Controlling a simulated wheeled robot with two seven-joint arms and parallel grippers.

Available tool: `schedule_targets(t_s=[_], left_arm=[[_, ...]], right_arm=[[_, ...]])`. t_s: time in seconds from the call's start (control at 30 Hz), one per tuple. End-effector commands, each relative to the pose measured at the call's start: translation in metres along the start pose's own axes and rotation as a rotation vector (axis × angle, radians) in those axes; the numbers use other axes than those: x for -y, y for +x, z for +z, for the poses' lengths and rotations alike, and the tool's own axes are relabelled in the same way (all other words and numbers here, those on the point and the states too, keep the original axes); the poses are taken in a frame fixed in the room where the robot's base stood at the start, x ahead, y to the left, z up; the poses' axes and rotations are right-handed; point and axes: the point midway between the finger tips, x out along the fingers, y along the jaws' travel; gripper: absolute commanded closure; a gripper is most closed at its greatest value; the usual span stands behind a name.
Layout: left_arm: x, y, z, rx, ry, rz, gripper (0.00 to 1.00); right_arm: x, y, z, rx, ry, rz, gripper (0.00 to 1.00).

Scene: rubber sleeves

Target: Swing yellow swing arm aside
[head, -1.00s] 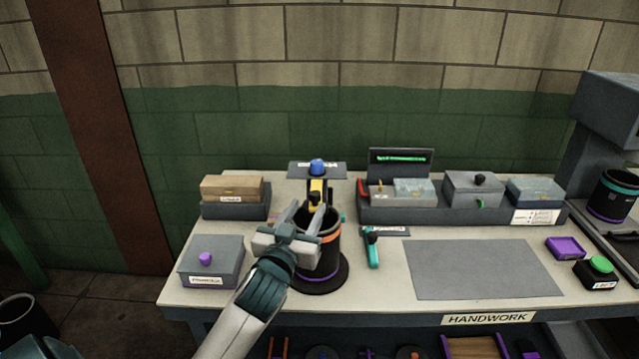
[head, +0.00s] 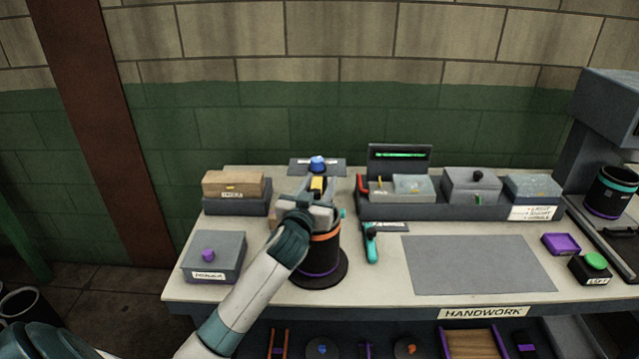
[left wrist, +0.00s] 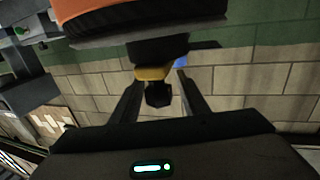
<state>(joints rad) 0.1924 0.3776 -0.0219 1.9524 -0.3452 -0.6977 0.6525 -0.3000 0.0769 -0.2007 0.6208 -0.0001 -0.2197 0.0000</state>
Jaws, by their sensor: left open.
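The yellow swing arm (head: 318,184) sits at the top back of a black cylinder (head: 320,262) with an orange band and a purple ring near its base. My left gripper (head: 320,188) is open over the top of the cylinder, around the swing arm's end. In the left wrist view, the yellow part (left wrist: 152,73) and a black knob (left wrist: 158,95) below it show between the two spread fingers. I cannot tell whether either finger touches the knob. My gripper and wrist hide most of the cylinder's top. My right gripper is not in view.
A grey box with a purple knob (head: 209,256) stands left of the cylinder. A teal-handled tool (head: 371,245) lies close to its right. A blue knob (head: 317,163) is behind, and a dark tray (head: 380,210) holds boxes. The grey mat (head: 478,265) is clear.

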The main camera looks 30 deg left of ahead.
Motion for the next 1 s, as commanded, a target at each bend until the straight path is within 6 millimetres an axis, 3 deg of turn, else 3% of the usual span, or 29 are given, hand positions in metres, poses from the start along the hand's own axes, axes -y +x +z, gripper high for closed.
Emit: schedule_targets(t_s=[0.1,0.27,0.3,0.67,1.0], left_arm=[[0.0,0.0,0.0,0.0,0.0,0.0,0.59],[0.0,0.0,0.0,0.0,0.0,0.0,0.97],[0.0,0.0,0.0,0.0,0.0,0.0,1.0],[0.003,-0.002,0.0,0.001,0.0,0.021,1.0],[0.019,-0.006,-0.001,0.001,0.005,0.144,1.0]], right_arm=[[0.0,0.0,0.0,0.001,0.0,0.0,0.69],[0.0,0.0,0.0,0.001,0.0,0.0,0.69],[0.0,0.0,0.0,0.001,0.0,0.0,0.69],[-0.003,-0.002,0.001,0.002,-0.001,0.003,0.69],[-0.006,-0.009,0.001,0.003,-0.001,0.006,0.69]])
